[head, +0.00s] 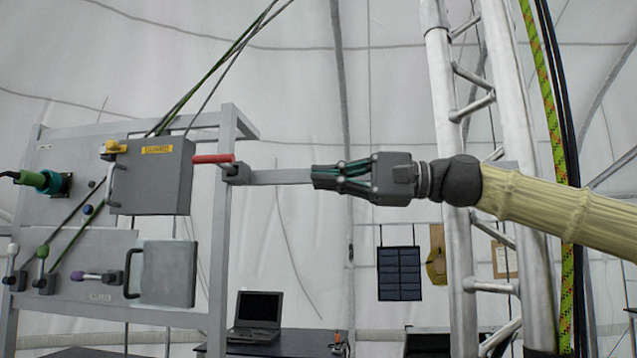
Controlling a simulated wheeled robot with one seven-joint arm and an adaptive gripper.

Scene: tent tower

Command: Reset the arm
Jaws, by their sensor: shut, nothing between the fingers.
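My gripper (322,177) is in the middle of the head view, shut and empty, pointing left. My arm reaches in from the right edge behind it. The grey panel frame (222,220) stands to the left of the gripper. A lever with a red handle (213,158) sits at the frame's upper right corner, left of my fingertips and apart from them in the picture. A grey bar (280,177) runs from near that lever toward my fingers; I cannot tell its depth against them.
The panel carries an upper grey box (152,180), a lower grey box (168,273), a green plug (35,180) and several small levers. A laptop (257,312) stands on a dark table below. A metal truss (455,200) and ropes (550,100) rise on the right.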

